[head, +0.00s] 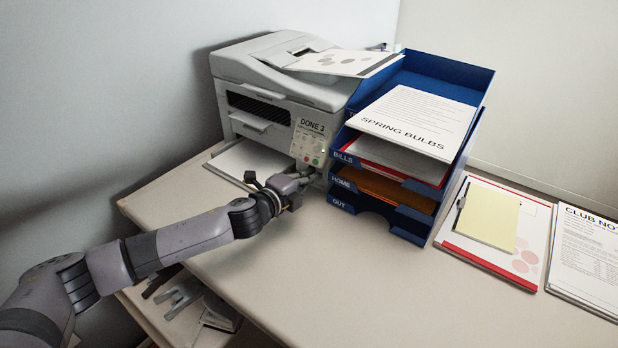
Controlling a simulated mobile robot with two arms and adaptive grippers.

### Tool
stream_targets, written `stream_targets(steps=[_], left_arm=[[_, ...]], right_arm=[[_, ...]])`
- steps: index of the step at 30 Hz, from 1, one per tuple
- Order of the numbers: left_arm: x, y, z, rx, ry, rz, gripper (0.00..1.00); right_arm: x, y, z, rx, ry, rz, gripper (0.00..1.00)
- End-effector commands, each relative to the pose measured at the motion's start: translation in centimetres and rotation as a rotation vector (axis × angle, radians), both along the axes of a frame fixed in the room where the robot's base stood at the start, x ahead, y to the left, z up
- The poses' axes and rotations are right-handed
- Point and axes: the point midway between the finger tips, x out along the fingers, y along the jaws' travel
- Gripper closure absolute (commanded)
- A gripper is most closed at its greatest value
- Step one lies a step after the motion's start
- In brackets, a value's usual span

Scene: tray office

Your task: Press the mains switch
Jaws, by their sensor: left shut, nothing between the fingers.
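The grey-white printer (325,95) stands at the back of the desk against the wall. Its front panel (311,137) reads "DONE" with a further character, and has a green and a red button low down. My left gripper (308,179) is shut and empty, low at the printer's front right corner, just below the panel. Its fingertips are at or very close to the printer's front; I cannot tell if they touch. I cannot make out a mains switch; the gripper covers part of that lower corner. My right gripper is not in view.
A blue tray stack (483,88) labelled BILLS, HOME and OUT stands close right of the printer. Paper (238,160) lies at the printer's front left. A clipboard (490,222) and printed sheets (590,250) lie at right. The desk front (350,270) is clear.

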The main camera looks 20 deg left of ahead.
Motion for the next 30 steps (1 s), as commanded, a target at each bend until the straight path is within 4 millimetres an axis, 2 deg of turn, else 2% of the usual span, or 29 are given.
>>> stream_targets(steps=[1,5,6,12,16,20,30], left_arm=[[0.1,-0.1,0.3,-0.001,0.001,0.000,1.00],[0.4,-0.2,0.7,0.003,0.011,-0.001,1.00],[0.4,-0.2,0.2,0.003,0.009,-0.002,1.00],[0.3,-0.1,0.2,0.003,0.009,-0.001,1.00],[-0.5,0.2,0.3,0.003,0.009,0.000,1.00],[-2.4,0.9,0.7,0.004,0.010,-0.002,1.00],[-8.7,3.1,2.1,0.005,0.011,-0.001,1.00]], right_arm=[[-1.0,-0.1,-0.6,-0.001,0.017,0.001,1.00],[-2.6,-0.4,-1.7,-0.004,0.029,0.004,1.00],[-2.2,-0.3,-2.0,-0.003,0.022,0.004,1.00],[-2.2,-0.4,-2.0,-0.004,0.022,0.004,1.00],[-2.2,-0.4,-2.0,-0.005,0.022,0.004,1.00],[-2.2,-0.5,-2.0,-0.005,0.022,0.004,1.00],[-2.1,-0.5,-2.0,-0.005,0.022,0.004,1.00]])
